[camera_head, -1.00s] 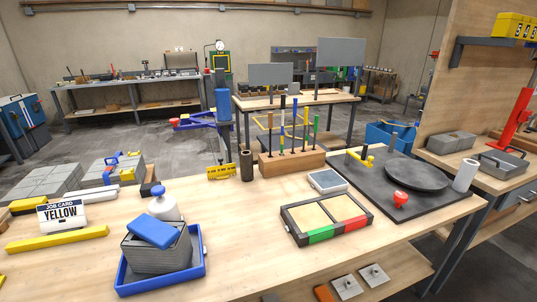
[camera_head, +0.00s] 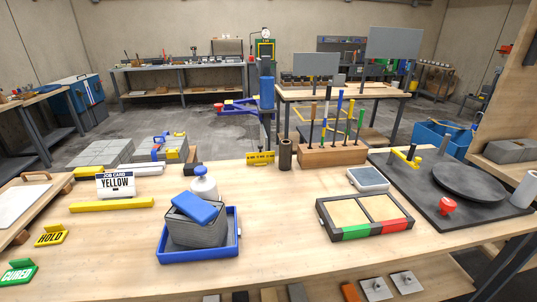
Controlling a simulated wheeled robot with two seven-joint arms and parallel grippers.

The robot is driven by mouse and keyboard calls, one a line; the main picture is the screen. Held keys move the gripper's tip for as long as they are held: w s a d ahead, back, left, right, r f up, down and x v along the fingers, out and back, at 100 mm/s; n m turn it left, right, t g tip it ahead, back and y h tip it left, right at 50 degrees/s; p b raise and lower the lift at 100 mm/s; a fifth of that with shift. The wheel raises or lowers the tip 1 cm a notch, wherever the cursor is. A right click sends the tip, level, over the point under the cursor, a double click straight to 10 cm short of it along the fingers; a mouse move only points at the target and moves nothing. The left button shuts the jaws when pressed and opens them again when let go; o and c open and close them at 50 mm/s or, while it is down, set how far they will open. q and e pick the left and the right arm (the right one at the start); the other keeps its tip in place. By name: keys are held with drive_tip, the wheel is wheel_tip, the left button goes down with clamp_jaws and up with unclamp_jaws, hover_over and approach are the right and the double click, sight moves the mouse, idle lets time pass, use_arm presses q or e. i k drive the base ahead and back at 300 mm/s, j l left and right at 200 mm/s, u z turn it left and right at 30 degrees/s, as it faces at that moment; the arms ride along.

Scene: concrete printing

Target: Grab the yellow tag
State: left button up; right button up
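A yellow HOLD sign (camera_head: 51,236) stands on the wooden bench at the left. A small yellow tag-like piece (camera_head: 261,158) with dark markings stands near the bench's back edge, beside a dark cylinder (camera_head: 285,154). A white job card (camera_head: 116,185) reading YELLOW stands at the back left, behind a yellow bar (camera_head: 112,204). Neither of my grippers is in view.
A blue tray (camera_head: 198,254) holds a grey block with a blue item on top; a white bottle (camera_head: 204,184) is behind it. A green CURED sign (camera_head: 18,272) is at far left. A framed tray (camera_head: 364,232) and black board (camera_head: 480,215) occupy the right. The front-middle bench is mostly clear.

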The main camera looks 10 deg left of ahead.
sight(56, 234)
drive_tip(key=u, duration=1.6)
